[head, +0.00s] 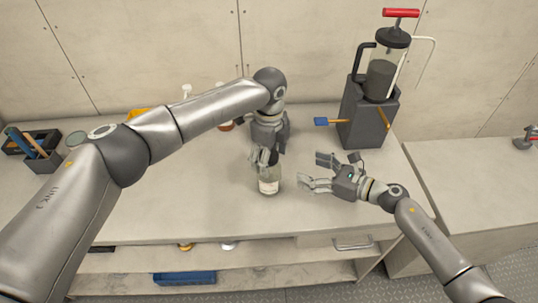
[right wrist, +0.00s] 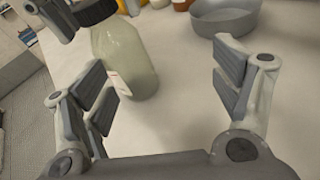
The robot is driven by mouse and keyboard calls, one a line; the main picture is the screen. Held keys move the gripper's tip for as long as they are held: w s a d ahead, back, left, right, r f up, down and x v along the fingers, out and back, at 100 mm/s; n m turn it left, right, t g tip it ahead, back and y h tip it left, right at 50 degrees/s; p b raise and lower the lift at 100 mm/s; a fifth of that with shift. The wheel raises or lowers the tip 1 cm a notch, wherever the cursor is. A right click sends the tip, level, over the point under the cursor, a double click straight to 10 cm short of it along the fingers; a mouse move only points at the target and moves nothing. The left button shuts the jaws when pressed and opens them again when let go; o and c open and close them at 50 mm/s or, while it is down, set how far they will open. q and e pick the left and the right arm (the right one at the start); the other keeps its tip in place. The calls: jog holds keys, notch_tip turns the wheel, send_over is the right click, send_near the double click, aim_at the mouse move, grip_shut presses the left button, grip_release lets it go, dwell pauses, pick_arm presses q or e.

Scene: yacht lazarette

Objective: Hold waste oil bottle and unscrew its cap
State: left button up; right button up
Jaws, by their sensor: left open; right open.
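The waste oil bottle (head: 268,184) stands upright on the worktop, pale and see-through with a light label. In the right wrist view the bottle (right wrist: 126,62) shows its dark cap (right wrist: 97,12) at the top edge. My left gripper (head: 263,160) is open, pointing down over the bottle's top and hiding the cap in the head view. Whether its fingers touch the cap I cannot tell. My right gripper (head: 312,172) is open to the right of the bottle, fingers pointing left toward it. The bottle is beyond its fingertips, nearer the left finger in the right wrist view.
A grey round pan (right wrist: 226,20) lies behind the bottle. A dark stand (head: 368,118) bearing a pump-like canister (head: 382,78) is at the back right. A tool box (head: 42,158) is at left. The front worktop is clear.

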aim_at(279, 185)
jog(key=s+a+f+n, duration=0.1)
jog(key=s+f, duration=0.1)
jog(key=s+a+f+n+g, duration=0.1)
jog(key=s+a+f, duration=0.1)
jog(key=shift+a+g, duration=0.1)
jog(key=shift+g, duration=0.2)
jog(key=shift+x, duration=4.95)
jog(key=c, duration=0.9)
pick_arm(q)
jog(key=c, duration=1.1)
jog(key=shift+c, duration=0.7)
pick_arm(e)
jog(key=o, duration=0.3)
jog(key=c, duration=0.8)
jog(key=shift+c, duration=0.2)
